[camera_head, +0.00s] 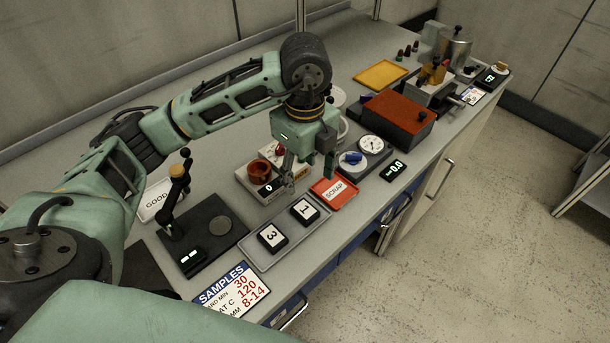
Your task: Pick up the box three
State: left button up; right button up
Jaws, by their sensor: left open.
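Box three, a small black box (272,238) with a white label reading 3, lies in the left part of a shallow grey tray (262,261). A matching box marked 1 (305,211) lies to its right in the same tray. My left gripper (304,182) is above the bench, beyond the tray and beside the red SCRAP tray. Its fingers point down and are apart, with nothing visible between them. It is clear of both boxes. My right gripper is not in view.
A black stand with a lever (177,196) stands left of the tray. A device with a red-brown cup (260,171) is behind it. The SCRAP tray (335,191) and a dial unit (371,146) are to the right. A SAMPLES card (232,290) lies at the front.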

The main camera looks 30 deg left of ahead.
aim_at(271, 236)
jog(key=k+l, duration=0.3)
jog(key=k, duration=0.15)
jog(key=k+l, duration=0.35)
jog(key=k, duration=0.1)
